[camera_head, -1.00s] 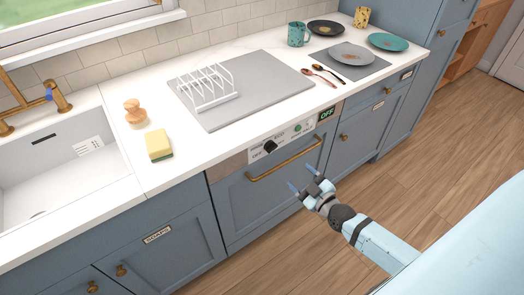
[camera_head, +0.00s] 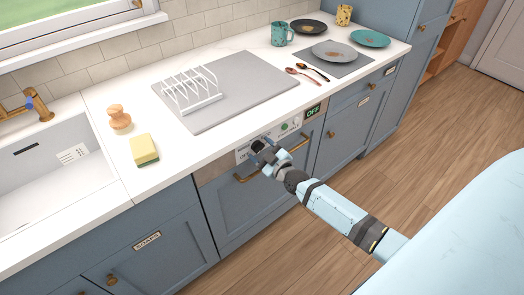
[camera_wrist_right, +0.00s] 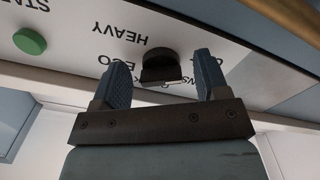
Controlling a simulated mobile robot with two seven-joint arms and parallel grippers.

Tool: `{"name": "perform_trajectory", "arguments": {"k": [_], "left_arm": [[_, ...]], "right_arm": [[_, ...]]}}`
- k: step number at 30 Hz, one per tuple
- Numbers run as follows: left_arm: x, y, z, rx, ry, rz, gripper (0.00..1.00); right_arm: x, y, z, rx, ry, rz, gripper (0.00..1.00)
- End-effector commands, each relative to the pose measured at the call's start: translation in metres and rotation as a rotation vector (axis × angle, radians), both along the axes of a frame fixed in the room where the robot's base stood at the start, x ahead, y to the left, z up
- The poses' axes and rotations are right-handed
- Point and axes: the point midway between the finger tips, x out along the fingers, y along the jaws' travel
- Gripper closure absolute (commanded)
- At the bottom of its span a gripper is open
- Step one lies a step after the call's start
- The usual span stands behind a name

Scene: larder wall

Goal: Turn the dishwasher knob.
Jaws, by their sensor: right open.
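The black dishwasher knob (camera_wrist_right: 160,66) is on the pale control panel in the right wrist view, with "HEAVY" and "ECO" printed beside it. It also shows in the head view (camera_head: 257,146), partly covered by my gripper. My right gripper (camera_head: 265,153) is at the panel in the head view. In the right wrist view its two blue fingers (camera_wrist_right: 165,78) are open, one on each side of the knob in the picture. I see a gap to each finger; whether they reach around the knob in depth I cannot tell. My left gripper is not in view.
A brass handle bar (camera_head: 242,179) runs across the dishwasher door below the panel. The countertop edge overhangs above. The floor in front is clear.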

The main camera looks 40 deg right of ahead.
Motion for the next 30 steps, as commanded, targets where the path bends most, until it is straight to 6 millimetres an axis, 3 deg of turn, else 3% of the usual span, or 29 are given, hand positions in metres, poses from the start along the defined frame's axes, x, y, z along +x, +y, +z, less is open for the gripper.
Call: {"name": "perform_trajectory", "arguments": {"k": [6,12,23,30], "left_arm": [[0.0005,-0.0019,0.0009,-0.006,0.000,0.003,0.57],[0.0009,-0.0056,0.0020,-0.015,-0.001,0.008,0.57],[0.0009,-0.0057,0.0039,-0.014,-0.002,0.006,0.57],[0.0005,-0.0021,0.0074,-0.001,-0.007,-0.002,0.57]], "right_arm": [[-0.0001,0.0001,-0.0003,0.000,0.000,0.000,0.34],[-0.0003,0.0000,-0.0003,0.000,0.000,0.000,0.80],[-0.0004,0.0003,-0.0001,0.042,0.003,0.000,0.81],[-0.0006,0.0010,-0.0002,0.184,0.015,0.000,0.81]]}}
